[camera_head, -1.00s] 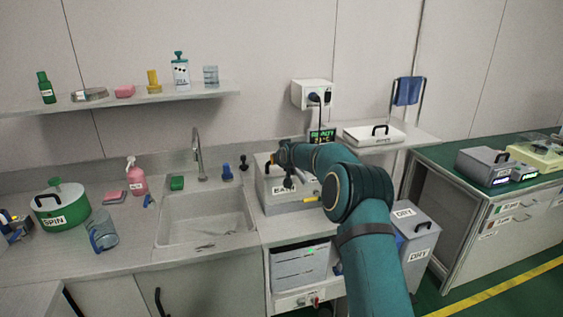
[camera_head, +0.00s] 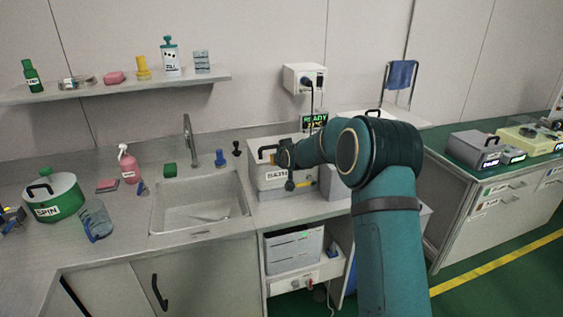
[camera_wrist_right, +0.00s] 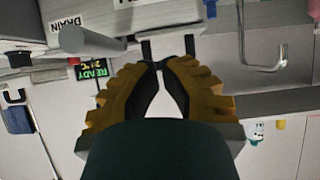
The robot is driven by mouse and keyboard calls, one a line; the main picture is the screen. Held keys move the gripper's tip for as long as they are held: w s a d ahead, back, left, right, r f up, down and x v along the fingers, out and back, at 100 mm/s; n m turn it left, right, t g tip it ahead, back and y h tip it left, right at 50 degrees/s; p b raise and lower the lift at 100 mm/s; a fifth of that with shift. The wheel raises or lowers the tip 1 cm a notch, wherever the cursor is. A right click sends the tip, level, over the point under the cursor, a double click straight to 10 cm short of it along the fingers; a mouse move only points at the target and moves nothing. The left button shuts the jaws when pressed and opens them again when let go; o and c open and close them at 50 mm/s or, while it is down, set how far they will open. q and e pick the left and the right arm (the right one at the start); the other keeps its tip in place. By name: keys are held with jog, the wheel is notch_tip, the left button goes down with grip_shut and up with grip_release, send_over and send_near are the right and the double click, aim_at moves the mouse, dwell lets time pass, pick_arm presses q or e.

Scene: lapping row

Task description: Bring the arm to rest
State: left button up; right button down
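My right arm comes in from the lower right in the head view. Its gripper (camera_head: 283,155) is in front of the box labelled BATH (camera_head: 268,181), close to the box's black handle (camera_head: 263,153). Whether it touches the handle cannot be told. In the right wrist view the two yellow-ridged fingers (camera_wrist_right: 160,66) meet at their tips, with a narrow gap between them lower down. I see nothing held in them. My left gripper is not in view.
A sink (camera_head: 198,205) with a tap (camera_head: 190,140) is left of the BATH box. A wall socket box (camera_head: 304,78) and a READY display (camera_head: 314,122) are behind. A green pot labelled SPIN (camera_head: 55,197) stands at far left. A shelf (camera_head: 120,90) holds bottles.

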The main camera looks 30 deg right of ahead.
jog(key=shift+s+a+f, duration=0.1)
jog(key=shift+s+f, duration=0.1)
jog(key=shift+s, duration=0.2)
jog(key=s+a+f+g+y, duration=0.2)
jog(key=s+a+f, duration=0.5)
jog(key=a+f, duration=0.35)
jog(key=s+a+f+g+y, duration=0.2)
jog(key=s+a+f+g, duration=0.1)
jog(key=s+a+f, duration=0.55)
jog(key=s+a+f+g, duration=0.1)
jog(key=s+a+f, duration=0.2)
jog(key=s, duration=0.4)
jog(key=s+a+f+g+y, duration=0.1)
jog(key=s+a+f+g, duration=0.1)
jog(key=s+a, duration=0.4)
jog(key=s+a+f+n+g+y, duration=0.1)
jog(key=s+a+f+g, duration=0.1)
jog(key=s+a+f, duration=0.3)
jog(key=s, duration=0.4)
jog(key=shift+s, duration=0.15)
